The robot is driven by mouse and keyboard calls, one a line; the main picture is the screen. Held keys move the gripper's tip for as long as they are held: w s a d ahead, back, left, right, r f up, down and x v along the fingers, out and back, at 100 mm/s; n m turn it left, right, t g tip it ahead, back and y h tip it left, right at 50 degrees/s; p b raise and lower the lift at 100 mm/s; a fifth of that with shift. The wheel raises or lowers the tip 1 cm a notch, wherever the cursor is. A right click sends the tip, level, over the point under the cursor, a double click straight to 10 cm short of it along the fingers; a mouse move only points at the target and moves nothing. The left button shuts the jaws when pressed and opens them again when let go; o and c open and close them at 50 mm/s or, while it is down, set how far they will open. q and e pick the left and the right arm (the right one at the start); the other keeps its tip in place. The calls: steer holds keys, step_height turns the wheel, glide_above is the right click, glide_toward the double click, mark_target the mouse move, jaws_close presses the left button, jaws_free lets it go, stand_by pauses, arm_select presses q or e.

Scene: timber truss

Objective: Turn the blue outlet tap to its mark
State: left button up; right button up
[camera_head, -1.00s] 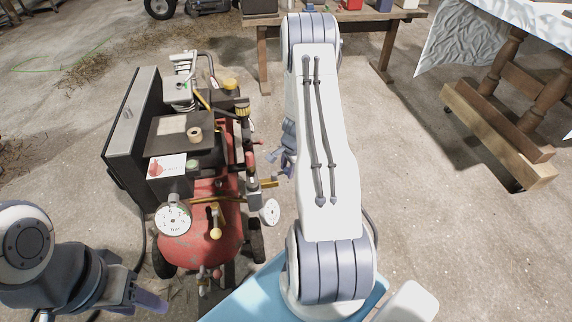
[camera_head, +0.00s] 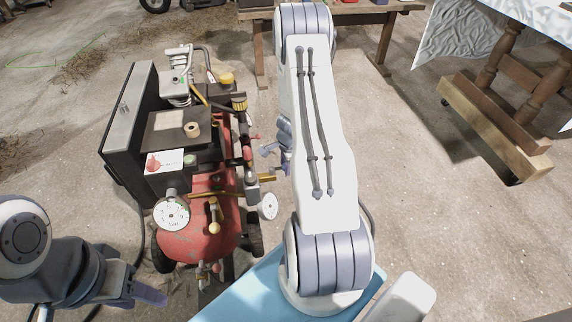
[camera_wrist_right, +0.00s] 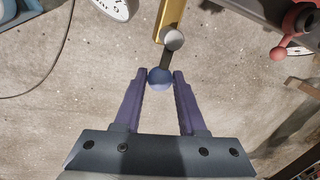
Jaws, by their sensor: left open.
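The blue outlet tap (camera_wrist_right: 160,77) shows in the right wrist view as a blue ball on a short dark lever, below a pale round cap at the end of a brass bar (camera_wrist_right: 172,15). My right gripper (camera_wrist_right: 160,75) is open, with its purple fingertips on either side of the blue ball and little gap. I cannot tell whether they touch it. In the head view my right gripper (camera_head: 268,149) is partly hidden by its arm, right of the red compressor (camera_head: 200,240); I cannot make out the tap there. My left gripper (camera_head: 150,295) is open and empty at the lower left. I see no mark.
A white gauge (camera_head: 269,206) sits close to the brass outlet, and a larger gauge (camera_head: 171,214) stands on the tank. A red knob (camera_wrist_right: 282,52) is at the upper right in the wrist view. A wooden bench (camera_head: 330,14) stands behind. Bare floor lies right of my right arm.

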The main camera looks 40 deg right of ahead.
steer(key=o, duration=0.3)
steer(key=r+p, duration=0.2)
steer(key=r, duration=0.1)
steer(key=s+r+p, duration=0.1)
steer(key=r+p, duration=0.1)
steer(key=r, duration=0.2)
steer(key=s+r+p, duration=0.1)
steer(key=r+p, duration=0.1)
steer(key=r, duration=0.1)
steer(key=shift+a+r, duration=0.15)
steer(key=shift+a, duration=0.25)
